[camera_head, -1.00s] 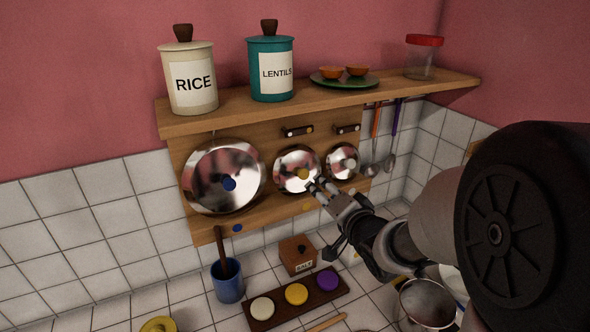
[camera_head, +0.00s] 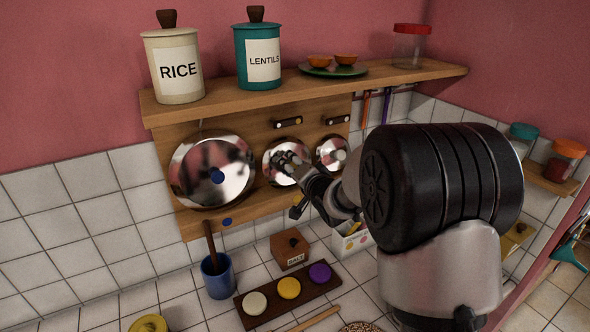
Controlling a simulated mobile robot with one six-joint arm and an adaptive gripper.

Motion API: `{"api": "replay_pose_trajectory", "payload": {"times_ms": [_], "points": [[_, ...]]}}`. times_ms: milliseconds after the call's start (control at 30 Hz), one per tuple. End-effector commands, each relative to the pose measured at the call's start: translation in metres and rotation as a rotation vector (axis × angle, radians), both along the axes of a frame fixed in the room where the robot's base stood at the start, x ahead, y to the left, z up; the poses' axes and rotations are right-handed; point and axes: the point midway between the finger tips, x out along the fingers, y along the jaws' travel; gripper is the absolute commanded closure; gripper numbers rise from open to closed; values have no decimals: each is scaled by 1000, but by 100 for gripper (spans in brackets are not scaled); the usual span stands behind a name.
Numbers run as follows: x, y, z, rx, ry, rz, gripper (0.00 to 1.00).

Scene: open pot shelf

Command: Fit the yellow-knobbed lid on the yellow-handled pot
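The shiny round lid (camera_head: 271,173) hangs in the middle of the wooden wall rack, between a larger lid and a smaller one. Its yellow knob is hidden now behind my gripper. My gripper (camera_head: 284,160) is at the front of this lid, over the knob's place. Its fingers are small and overlap the lid, so I cannot tell whether they are open or closed on the knob. No yellow-handled pot can be made out; my arm covers much of the lower right.
A larger blue-knobbed lid (camera_head: 212,172) hangs left and a smaller lid (camera_head: 331,153) right, close beside my gripper. The shelf (camera_head: 300,88) above holds canisters. Below stand a blue cup (camera_head: 218,276), a salt box (camera_head: 290,250) and a board (camera_head: 262,313) with coloured discs.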

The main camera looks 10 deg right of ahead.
Motion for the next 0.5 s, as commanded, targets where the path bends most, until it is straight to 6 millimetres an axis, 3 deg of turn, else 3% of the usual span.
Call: {"api": "replay_pose_trajectory", "payload": {"times_ms": [167, 500], "points": [[0, 0, 0, 0, 0, 0, 50], [0, 0, 0, 0, 1, -1, 73]]}}
